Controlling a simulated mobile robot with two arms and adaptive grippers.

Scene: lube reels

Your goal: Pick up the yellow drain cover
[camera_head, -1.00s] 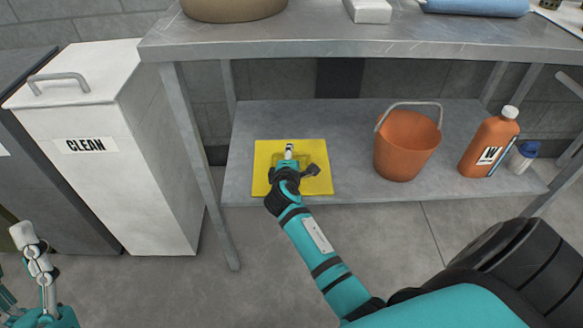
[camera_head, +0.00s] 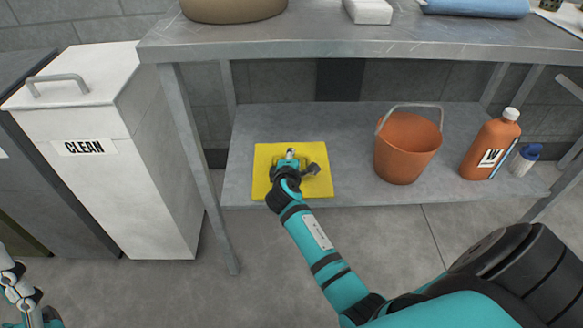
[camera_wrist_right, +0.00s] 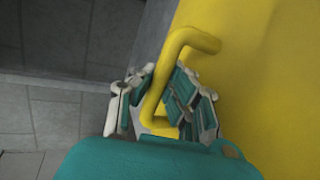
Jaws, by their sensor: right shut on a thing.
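The yellow drain cover (camera_head: 321,186) is a flat square plate on the lower shelf, towards its left end. In the right wrist view its yellow plate (camera_wrist_right: 258,70) fills the right side, with a bent yellow bar handle (camera_wrist_right: 190,40). My right gripper (camera_head: 290,155) is over the middle of the cover and hides part of it. In the wrist view the right gripper's fingers (camera_wrist_right: 163,100) are closed around the handle. My left gripper (camera_head: 16,284) shows at the lower left edge, partly cut off, well away from the cover.
The lower shelf (camera_head: 350,160) also holds an orange bucket (camera_head: 405,150), an orange bottle (camera_head: 490,148) and a small blue-capped bottle (camera_head: 525,160). The upper tabletop (camera_head: 350,38) overhangs it. A white bin (camera_head: 155,150) labelled CLEAN stands left of the shelf leg.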

